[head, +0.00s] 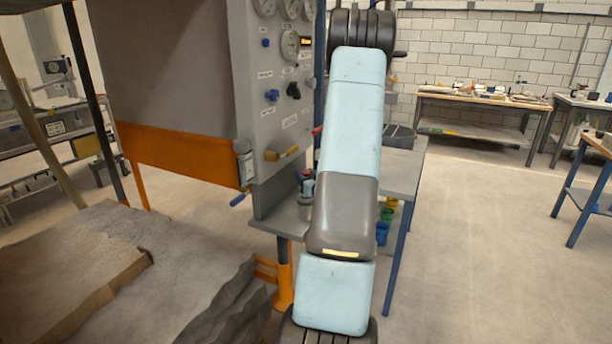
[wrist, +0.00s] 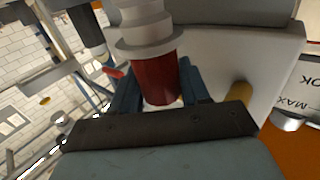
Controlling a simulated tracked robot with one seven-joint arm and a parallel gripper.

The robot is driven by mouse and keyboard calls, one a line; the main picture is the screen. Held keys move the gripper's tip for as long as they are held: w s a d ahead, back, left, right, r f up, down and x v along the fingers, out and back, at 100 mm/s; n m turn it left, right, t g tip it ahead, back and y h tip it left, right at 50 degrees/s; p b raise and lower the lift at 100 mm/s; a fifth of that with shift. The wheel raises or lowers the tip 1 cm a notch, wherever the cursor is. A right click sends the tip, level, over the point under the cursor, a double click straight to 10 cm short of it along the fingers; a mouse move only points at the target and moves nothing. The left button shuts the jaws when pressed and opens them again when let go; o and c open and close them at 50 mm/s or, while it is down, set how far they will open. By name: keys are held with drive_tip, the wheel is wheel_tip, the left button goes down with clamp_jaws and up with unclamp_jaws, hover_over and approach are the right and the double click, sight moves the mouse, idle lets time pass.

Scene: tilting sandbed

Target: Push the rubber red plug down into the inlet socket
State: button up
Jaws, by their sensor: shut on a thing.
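The red plug (wrist: 152,82) is a dark red cylinder in the middle of the wrist view. My gripper (wrist: 158,76) is shut on it, with a blue finger on each side. A pale grey stepped, ringed piece (wrist: 143,30) meets the plug's far end. I cannot tell whether this piece is the inlet socket or part of the plug. No gap shows between the two. In the head view my own arm covers the gripper and the plug, and I cannot make out the socket there.
A grey panel (head: 262,110) with gauges, blue knobs and a brass handle (head: 282,154) stands left of my arm. A grey bench (head: 397,170) is behind my arm, with coloured cups (head: 384,225) below. Sand (head: 75,265) lies at lower left. The right floor is open.

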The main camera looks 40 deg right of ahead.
drive_tip(key=shift+f, duration=1.55)
drive_tip(key=o, duration=1.3)
drive_tip(key=shift+c, duration=0.2)
